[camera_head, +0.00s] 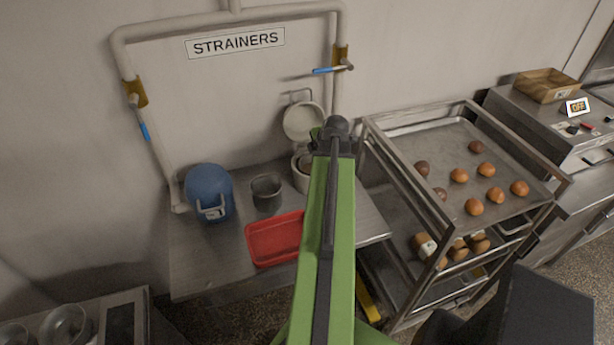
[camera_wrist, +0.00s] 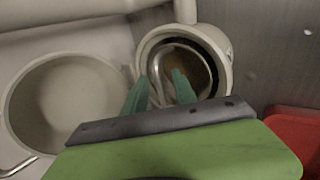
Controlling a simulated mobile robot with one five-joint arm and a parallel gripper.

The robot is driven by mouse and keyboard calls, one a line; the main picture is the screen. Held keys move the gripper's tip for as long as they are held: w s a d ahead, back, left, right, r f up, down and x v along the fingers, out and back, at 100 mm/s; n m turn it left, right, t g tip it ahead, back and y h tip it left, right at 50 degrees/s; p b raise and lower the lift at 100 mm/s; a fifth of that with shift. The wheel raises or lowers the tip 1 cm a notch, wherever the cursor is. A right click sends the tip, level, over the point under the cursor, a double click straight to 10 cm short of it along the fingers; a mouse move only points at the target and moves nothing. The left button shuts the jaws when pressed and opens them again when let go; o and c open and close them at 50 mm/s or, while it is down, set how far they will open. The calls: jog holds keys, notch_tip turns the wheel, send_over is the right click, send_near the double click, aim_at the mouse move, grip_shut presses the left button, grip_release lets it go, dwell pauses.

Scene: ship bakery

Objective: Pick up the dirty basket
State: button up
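The dirty basket (camera_wrist: 202,66), with brownish contents and a bent metal handle (camera_wrist: 157,65), sits inside a round white strainer pot (camera_wrist: 222,42). In the head view the pot (camera_head: 300,182) stands at the back of the metal counter, partly hidden by my green arm. Its round lid (camera_head: 302,120) is swung open against the wall; the lid (camera_wrist: 65,105) fills the left of the wrist view. My gripper (camera_wrist: 159,76) has its green fingers apart over the pot, with the handle showing between them. I cannot tell whether they touch it. The head view hides the fingers.
A dark grey metal cup (camera_head: 266,193), a closed blue strainer (camera_head: 209,190) and a red tray (camera_head: 274,240) are on the counter. A metal rack (camera_head: 405,130) with buns stands close on the right. Pipes with blue-handled valves (camera_head: 333,70) run along the wall.

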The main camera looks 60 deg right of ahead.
jog(key=shift+w+d+f+b, duration=0.1)
jog(key=shift+d+f+b, duration=0.1)
jog(key=shift+d+f, duration=0.25)
jog(key=shift+d+f+b, duration=0.15)
jog(key=shift+d+f, duration=0.05)
jog(key=shift+f, duration=0.3)
jog(key=shift+w, duration=0.2)
jog(key=c, duration=0.5)
jog(key=shift+s+a, duration=0.1)
grip_shut()
